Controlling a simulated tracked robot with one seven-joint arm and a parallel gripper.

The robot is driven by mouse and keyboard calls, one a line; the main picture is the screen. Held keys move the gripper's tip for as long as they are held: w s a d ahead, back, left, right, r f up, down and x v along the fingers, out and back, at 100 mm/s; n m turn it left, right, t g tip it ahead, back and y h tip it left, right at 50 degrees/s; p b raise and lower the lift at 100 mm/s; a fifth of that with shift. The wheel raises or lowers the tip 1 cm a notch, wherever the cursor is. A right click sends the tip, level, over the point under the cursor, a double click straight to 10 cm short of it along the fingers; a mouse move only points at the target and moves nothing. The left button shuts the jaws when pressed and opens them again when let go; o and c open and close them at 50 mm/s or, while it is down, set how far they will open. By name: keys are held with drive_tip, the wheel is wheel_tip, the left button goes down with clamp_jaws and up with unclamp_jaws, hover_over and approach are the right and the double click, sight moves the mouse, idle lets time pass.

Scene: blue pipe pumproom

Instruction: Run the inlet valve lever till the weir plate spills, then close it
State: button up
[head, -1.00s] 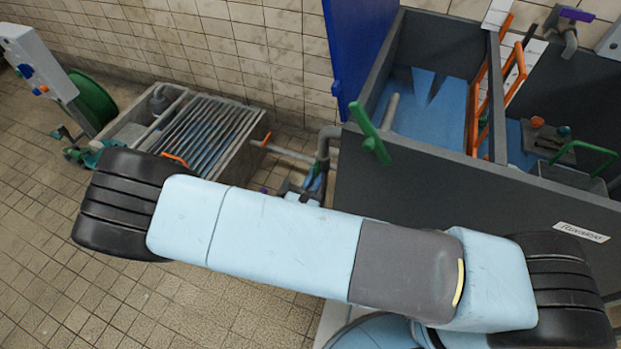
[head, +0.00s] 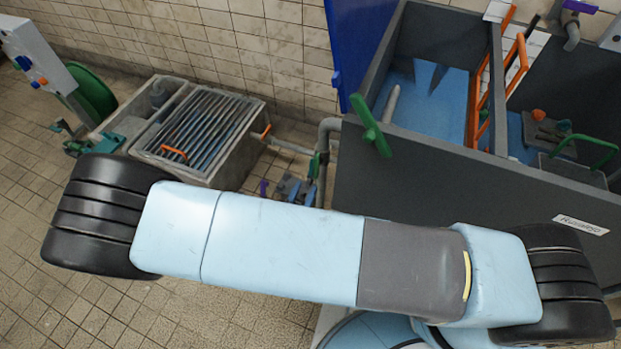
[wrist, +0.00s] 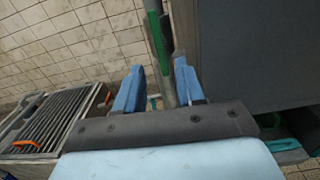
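A narrow green lever (wrist: 158,45) stands along a grey pipe in the wrist view; in the head view it shows (head: 316,165) beside the bent pipe at the tank's left side. I cannot tell for sure that it is the inlet valve lever. My gripper (wrist: 158,88) is open, its two blue fingers apart on either side of the pipe, with no clear contact. In the head view its fingers (head: 293,188) show small behind my arm. A larger green handle (head: 370,126) sits on the dark grey tank's left corner. A V-shaped form (head: 438,78) inside the tank may be the weir plate.
The dark grey tank (head: 450,185) fills the right, with orange rails (head: 480,90) inside. A blue panel (head: 357,45) stands behind it. A grated basin (head: 205,125) with an orange handle is at left. Tiled floor (head: 60,215) is free at front left.

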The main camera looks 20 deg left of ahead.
drive_tip(key=s, duration=0.6)
drive_tip(key=shift+a, duration=0.3)
